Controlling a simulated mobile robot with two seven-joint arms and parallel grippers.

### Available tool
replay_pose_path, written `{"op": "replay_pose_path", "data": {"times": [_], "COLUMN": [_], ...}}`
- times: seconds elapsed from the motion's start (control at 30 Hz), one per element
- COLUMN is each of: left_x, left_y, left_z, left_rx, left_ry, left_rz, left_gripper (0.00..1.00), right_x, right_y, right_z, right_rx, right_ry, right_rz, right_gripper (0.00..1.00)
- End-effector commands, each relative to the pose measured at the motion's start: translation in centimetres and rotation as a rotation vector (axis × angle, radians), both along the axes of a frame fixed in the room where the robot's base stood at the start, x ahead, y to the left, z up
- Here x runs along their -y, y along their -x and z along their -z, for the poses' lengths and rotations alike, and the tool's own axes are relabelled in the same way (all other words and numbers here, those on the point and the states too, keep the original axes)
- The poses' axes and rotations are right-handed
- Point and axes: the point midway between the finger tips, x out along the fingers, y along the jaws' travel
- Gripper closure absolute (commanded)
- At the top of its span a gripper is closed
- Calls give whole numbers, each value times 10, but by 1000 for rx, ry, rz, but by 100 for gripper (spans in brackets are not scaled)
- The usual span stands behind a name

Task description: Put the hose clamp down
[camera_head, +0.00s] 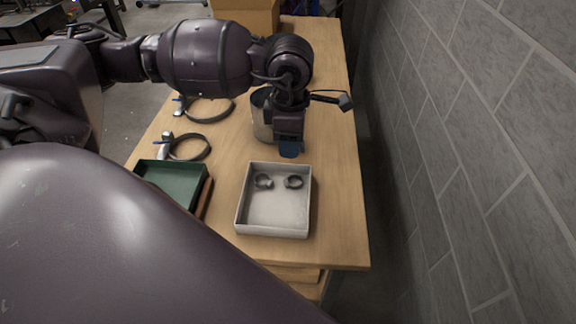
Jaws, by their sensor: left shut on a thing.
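My left gripper (290,150) points down just behind the far edge of a pale open tray (240,207). My right gripper is not in view.
A grey metal cylinder (261,117) stands close behind and left of the gripper. Two larger black rings with blue-tipped metal parts, one farther (207,118) and one nearer (192,156), lie left on the wooden table (335,200). A green tray (172,184) sits left. A block wall (480,130) rises at right.

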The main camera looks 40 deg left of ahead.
Motion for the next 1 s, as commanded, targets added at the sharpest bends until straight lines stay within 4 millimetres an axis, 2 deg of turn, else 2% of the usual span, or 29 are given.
{"op": "replay_pose_path", "data": {"times": [0.23, 0.53, 0.7, 0.87, 1.0], "left_x": [1, 1, 0, 0, 0], "left_y": [1, 1, 0, 0, 1], "left_z": [55, 118, 139, 146, 160], "left_rx": [-4, -3, -1, -1, -2], "left_ry": [0, 1, 0, 1, 0], "left_rz": [1, 2, 3, 2, 2], "left_gripper": [81, 81, 81, 81, 81], "right_x": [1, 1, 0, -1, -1], "right_y": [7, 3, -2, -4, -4], "right_z": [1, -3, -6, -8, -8], "right_rx": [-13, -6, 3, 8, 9], "right_ry": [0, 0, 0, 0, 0], "right_rz": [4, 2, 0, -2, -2], "right_gripper": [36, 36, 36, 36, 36]}}
